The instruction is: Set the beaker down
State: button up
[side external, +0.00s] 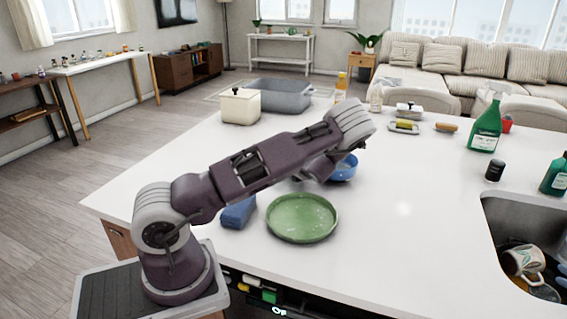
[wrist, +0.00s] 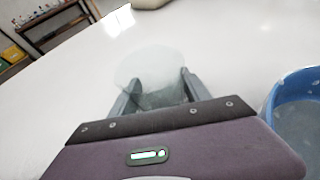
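The beaker (wrist: 152,68) is clear and glassy. In the wrist view it stands between the two fingers of my gripper (wrist: 157,92), which press against its sides. Its rim shows above the fingertips, and its lower part is hidden by the gripper body. I cannot tell whether its base touches the counter. In the side view my forearm hides the beaker and most of the gripper, just left of the blue bowl (side external: 345,170).
The white countertop (side external: 400,240) has a green plate (side external: 302,220) and a blue block-like item (side external: 238,213) near my arm. The blue bowl also shows close on the right in the wrist view (wrist: 285,112). A cream canister (side external: 240,106) and grey tub (side external: 283,97) stand farther back.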

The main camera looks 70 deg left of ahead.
jog(key=shift+o, duration=1.1)
jog(key=shift+d+r, duration=0.1)
jog(key=shift+r, duration=0.15)
jog(key=v, duration=1.2)
jog(key=shift+s, duration=0.1)
jog(key=s+d+r+n+t+h, duration=0.2)
jog(key=s+d+r+n+h, duration=0.2)
jog(key=d, duration=0.5)
jog(key=s+d+r+n+t+h, duration=0.2)
jog(key=s+d+r+n+h, duration=0.3)
jog(key=s+d, duration=0.5)
jog(key=s+d+r+n+t+h, duration=0.1)
jog(key=s+d+r+n+h, duration=0.3)
jog(key=s+d+r+n, duration=0.3)
jog(key=d+r+n, duration=0.1)
jog(key=d+n, duration=0.1)
jog(key=d, duration=0.1)
jog(key=shift+s+t, duration=0.35)
jog(key=shift+t, duration=0.05)
